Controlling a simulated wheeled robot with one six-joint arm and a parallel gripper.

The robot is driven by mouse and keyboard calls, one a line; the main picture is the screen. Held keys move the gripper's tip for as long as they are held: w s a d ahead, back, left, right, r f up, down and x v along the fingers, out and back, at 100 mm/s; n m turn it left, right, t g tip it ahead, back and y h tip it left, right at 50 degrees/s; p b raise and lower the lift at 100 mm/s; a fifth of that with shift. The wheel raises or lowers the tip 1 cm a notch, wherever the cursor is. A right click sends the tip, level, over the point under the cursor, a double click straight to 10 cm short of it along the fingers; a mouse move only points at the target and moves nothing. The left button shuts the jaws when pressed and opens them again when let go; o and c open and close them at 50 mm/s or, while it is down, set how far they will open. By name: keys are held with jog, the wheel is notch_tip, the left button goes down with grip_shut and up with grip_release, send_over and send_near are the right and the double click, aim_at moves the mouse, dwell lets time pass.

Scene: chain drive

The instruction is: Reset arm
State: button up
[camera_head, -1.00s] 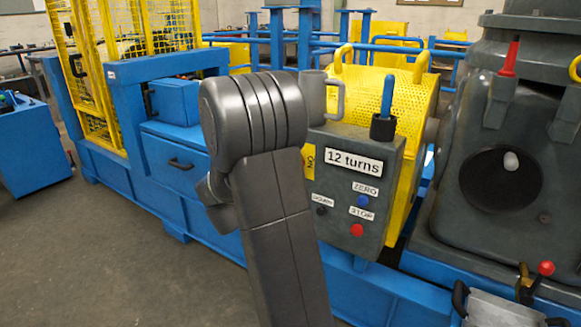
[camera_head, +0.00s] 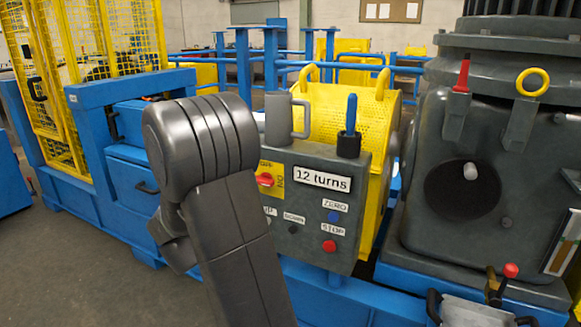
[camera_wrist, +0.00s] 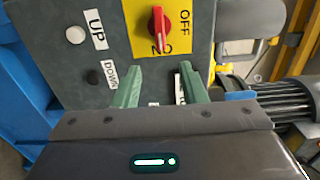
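My arm (camera_head: 228,190) stands in front of the grey control box (camera_head: 310,255) in the head view. My gripper is hidden there. In the wrist view my gripper (camera_wrist: 160,74) has two green fingers, set apart with nothing visible between them, in front of the box face. The red OFF/ON switch (camera_wrist: 158,27) sits on a yellow plate just beyond the fingertips. It also shows in the head view (camera_head: 265,180). The UP button (camera_wrist: 76,35) is pale and the DOWN button (camera_wrist: 94,77) is dark. Whether the fingers touch the box cannot be told.
Grey machinery (camera_head: 465,180) stands right, and a blue frame (camera_head: 130,190) left. Open floor (camera_head: 70,270) lies front left.

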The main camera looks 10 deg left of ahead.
jog(key=b+x, duration=0.2)
jog(key=x, duration=1)
jog(key=shift+w, duration=0.1)
jog(key=p, duration=0.2)
send_near(265, 182)
jog(key=x, duration=0.9)
jog(key=shift+w+d+f+b, duration=0.2)
jog(key=shift+w+b, duration=0.1)
jog(key=shift+b, duration=0.1)
jog(key=n+p, duration=0.1)
jog(key=p, duration=0.1)
jog(key=n+p, duration=0.2)
jog(key=shift+a+r, duration=0.15)
jog(key=shift+r, duration=0.1)
jog(key=shift+f+n+p, duration=0.1)
jog(key=shift+n+p, duration=0.8)
jog(key=shift+p, duration=0.2)
